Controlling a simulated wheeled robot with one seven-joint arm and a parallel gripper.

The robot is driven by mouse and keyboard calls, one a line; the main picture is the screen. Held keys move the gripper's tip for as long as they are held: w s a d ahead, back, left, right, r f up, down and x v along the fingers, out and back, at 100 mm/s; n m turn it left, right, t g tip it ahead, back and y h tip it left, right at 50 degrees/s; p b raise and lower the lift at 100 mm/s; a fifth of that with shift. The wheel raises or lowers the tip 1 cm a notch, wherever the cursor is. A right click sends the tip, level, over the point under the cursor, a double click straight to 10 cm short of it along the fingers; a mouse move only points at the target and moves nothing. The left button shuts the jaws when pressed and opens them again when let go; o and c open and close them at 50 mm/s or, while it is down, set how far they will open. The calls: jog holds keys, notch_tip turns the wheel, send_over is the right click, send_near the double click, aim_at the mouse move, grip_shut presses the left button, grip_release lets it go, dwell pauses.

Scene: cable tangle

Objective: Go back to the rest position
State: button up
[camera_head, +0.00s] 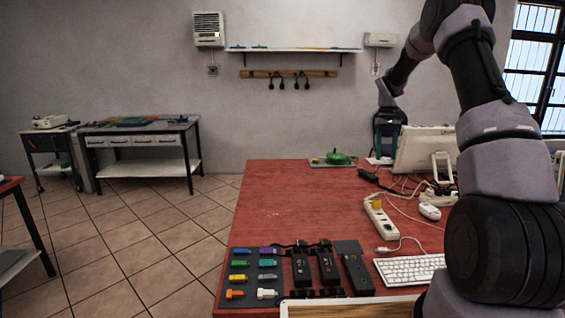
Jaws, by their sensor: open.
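My arm rises at the right of the head view, bends over at the top and comes down toward the far side of the red table (285,205). My gripper (384,150) hangs at its end, pointing down near the table's far edge. It is small and dark in this view, and it is open. I see nothing held between its fingers. My arm hides part of the table's right side.
A white power strip (380,219), tangled cables, a mouse (429,212), a keyboard (409,270) and a monitor (425,150) crowd the table's right. A connector tray (252,282) and black adapters (327,266) lie in front. The table's left middle is clear.

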jog(key=s+a+r+m+t, duration=0.15)
jog(key=s+a+r, duration=0.25)
jog(key=s+r, duration=0.6)
jog(key=s+a+r+t, duration=0.3)
jog(key=s+a+r, duration=0.2)
jog(key=s+r, duration=0.45)
jog(key=s+a+r+m+t+y, duration=0.1)
jog(key=s+a+t, duration=0.1)
jog(key=s, duration=0.7)
jog(key=s+a+r+m+t+y, duration=0.1)
jog(key=s+a+r+t, duration=0.1)
jog(key=s, duration=0.7)
jog(key=shift+s, duration=0.3)
